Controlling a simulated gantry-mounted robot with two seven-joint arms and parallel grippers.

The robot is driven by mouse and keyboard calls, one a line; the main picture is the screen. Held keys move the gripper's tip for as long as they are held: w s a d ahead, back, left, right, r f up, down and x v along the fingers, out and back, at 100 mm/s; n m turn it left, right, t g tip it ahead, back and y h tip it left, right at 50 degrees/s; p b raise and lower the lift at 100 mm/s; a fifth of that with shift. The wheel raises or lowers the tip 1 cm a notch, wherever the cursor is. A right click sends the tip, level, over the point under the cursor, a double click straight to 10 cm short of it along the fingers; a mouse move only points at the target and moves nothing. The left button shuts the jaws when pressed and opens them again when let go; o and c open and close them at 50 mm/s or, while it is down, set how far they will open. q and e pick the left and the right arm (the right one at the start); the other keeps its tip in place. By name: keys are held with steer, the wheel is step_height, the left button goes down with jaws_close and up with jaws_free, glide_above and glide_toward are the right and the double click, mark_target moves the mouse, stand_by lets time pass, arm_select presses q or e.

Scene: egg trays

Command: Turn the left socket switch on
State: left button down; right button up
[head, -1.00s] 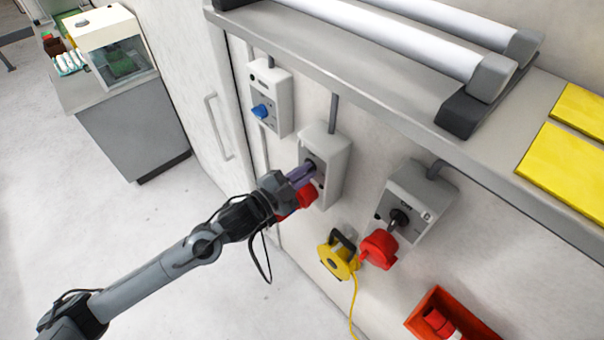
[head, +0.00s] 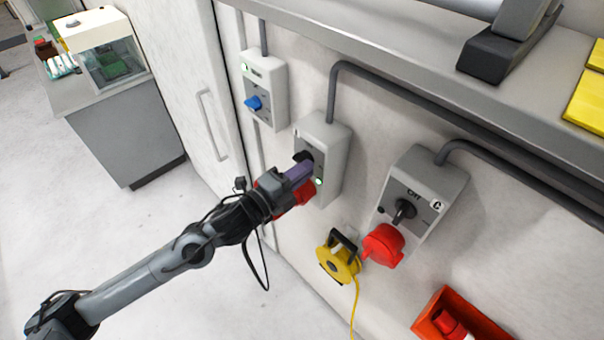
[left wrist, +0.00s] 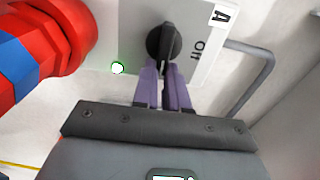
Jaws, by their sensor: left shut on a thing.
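The grey socket box marked A (head: 331,150) hangs on the wall, with a red socket (head: 297,193) low on its front. Its black rotary switch (left wrist: 160,43) shows in the left wrist view, with the word Off beside it to the right and the ridge running up and down the picture, not towards Off. A small green light (left wrist: 117,68) glows on its panel. My left gripper (head: 302,163) has its purple fingers shut on the switch ridge. In the left wrist view the gripper (left wrist: 166,75) hides part of the switch. My right gripper is out of view.
A yellow cable reel (head: 338,262) and red bin (head: 441,305) sit lower. A grey shelf (head: 400,57) runs above.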

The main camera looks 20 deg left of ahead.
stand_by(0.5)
arm_select(q)
steer(key=c, duration=1.2)
jaws_free()
steer(key=shift+o, duration=0.2)
steer(key=shift+s, duration=0.15)
steer(key=b+v, duration=0.2)
steer(key=v, duration=0.8)
steer(key=shift+s+a, duration=0.15)
steer(key=shift+s, duration=0.1)
steer(key=shift+f, duration=0.1)
